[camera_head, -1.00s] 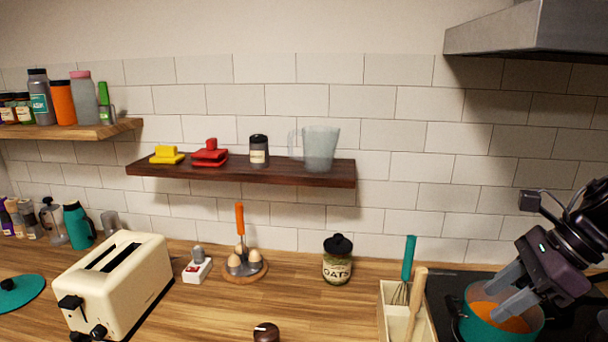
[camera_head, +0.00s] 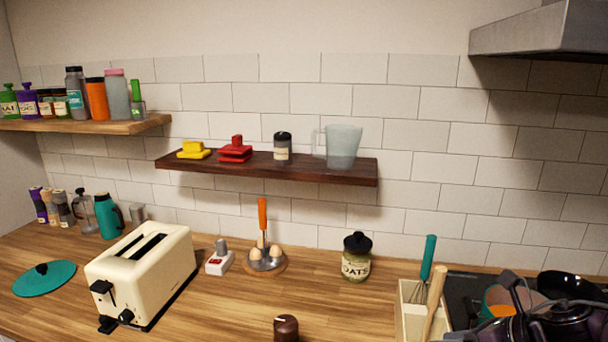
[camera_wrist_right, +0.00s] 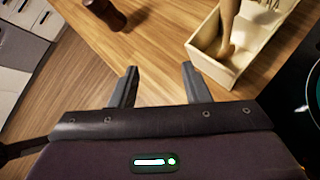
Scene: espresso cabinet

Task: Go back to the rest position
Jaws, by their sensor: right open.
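My right gripper (camera_wrist_right: 158,80) is open and empty in the right wrist view, its two fingers apart above the wooden counter. In the head view my right arm is at the bottom right corner, in front of the hob, and its fingertips cannot be made out. A teal pot (camera_head: 496,296) with orange contents is partly hidden behind that arm. My left gripper is not in view.
A utensil box (camera_head: 411,318) with a whisk and wooden tool stands left of the hob (camera_head: 462,292); it also shows in the wrist view (camera_wrist_right: 207,62). A cream toaster (camera_head: 150,272), oats jar (camera_head: 356,258) and dark brown mill (camera_head: 286,328) stand on the counter (camera_head: 235,300).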

